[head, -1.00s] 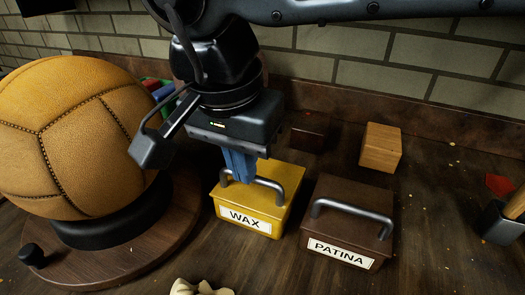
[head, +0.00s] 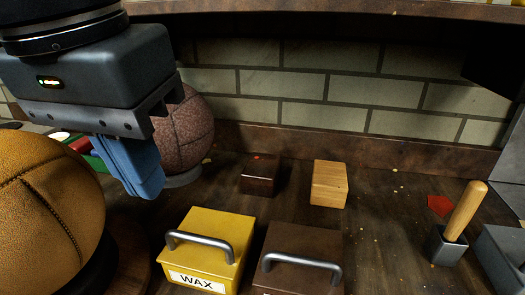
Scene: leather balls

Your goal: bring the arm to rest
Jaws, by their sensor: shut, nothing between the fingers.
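My gripper (head: 148,190) is at the upper left of the head view, close to the camera. Its blue fingers are together and empty, pointing down. They hang in front of the gap between the tan leather ball (head: 40,215) at the left and the dark brown leather ball (head: 184,130) at the back. The yellow WAX box (head: 205,255) stands upright below and to the right of the fingers, apart from them, with its grey handle up. The brown PATINA box (head: 300,245) is to its right; its label is mostly out of view.
A dark block (head: 259,177) and a light wooden block (head: 329,184) stand near the back wall. A wooden-handled tool (head: 465,212) stands in a grey holder (head: 445,246) at the right, near a red scrap (head: 439,205). A shelf edge (head: 330,10) runs along the top.

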